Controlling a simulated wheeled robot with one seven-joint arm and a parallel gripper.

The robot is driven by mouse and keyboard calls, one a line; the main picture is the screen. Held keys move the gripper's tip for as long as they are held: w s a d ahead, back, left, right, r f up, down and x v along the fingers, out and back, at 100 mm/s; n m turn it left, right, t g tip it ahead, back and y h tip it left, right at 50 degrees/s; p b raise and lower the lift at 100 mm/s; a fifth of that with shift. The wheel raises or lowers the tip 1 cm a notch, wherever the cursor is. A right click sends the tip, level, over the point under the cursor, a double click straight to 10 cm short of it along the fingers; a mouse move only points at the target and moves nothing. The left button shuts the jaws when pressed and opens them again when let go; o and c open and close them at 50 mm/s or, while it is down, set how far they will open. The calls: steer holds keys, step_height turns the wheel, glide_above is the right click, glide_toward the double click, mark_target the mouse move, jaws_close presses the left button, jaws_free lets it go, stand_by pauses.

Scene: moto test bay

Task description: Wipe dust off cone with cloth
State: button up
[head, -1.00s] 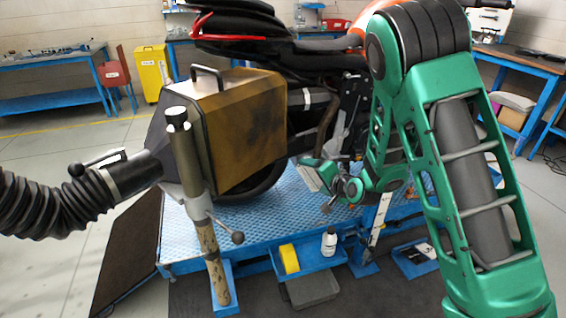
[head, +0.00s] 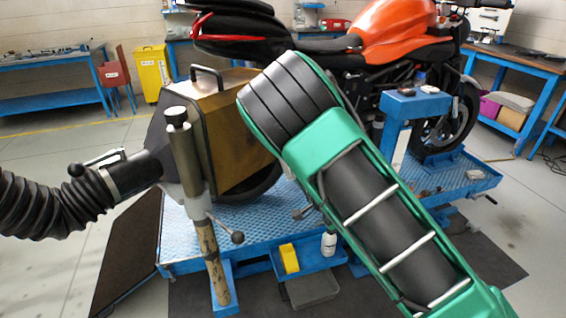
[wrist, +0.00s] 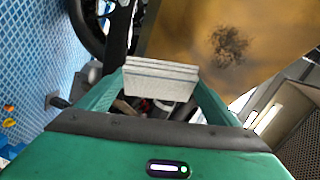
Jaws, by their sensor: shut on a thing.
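The cone (head: 228,110) is a boxy metal hood with a black rim and top handle, left of centre in the head view. Its flat brown-gold face also fills the upper right of the wrist view (wrist: 185,32), with a dark dust smudge (wrist: 229,46) on it. My gripper (wrist: 160,95) is shut on the cloth (wrist: 160,78), a pale grey folded pad, in the wrist view. The cloth is just below and left of the smudge; I cannot tell whether it touches the face. In the head view my arm hides the gripper, cloth and the cone's right side.
A black corrugated hose (head: 50,207) joins the cone from the left. A stand post (head: 187,150) rises in front of it. The orange motorcycle (head: 395,30) stands behind on a blue lift platform (head: 180,235). A blue post (head: 413,105) stands right of my arm. Floor at far left is clear.

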steer(key=w+a+r+t+y, duration=0.1)
steer(key=a+r, duration=0.3)
steer(key=a, duration=0.4)
steer(key=shift+w+r+y, duration=0.15)
steer(key=shift+r+y, duration=0.05)
steer(key=shift+y, duration=0.2)
stand_by(1.3)
steer(key=shift+w+a+f, duration=0.2)
steer(key=shift+a+f, duration=0.05)
steer(key=shift+a, duration=0.1)
stand_by(0.6)
steer(key=shift+w+a+r, duration=0.1)
steer(key=shift+w+a, duration=0.3)
stand_by(0.3)
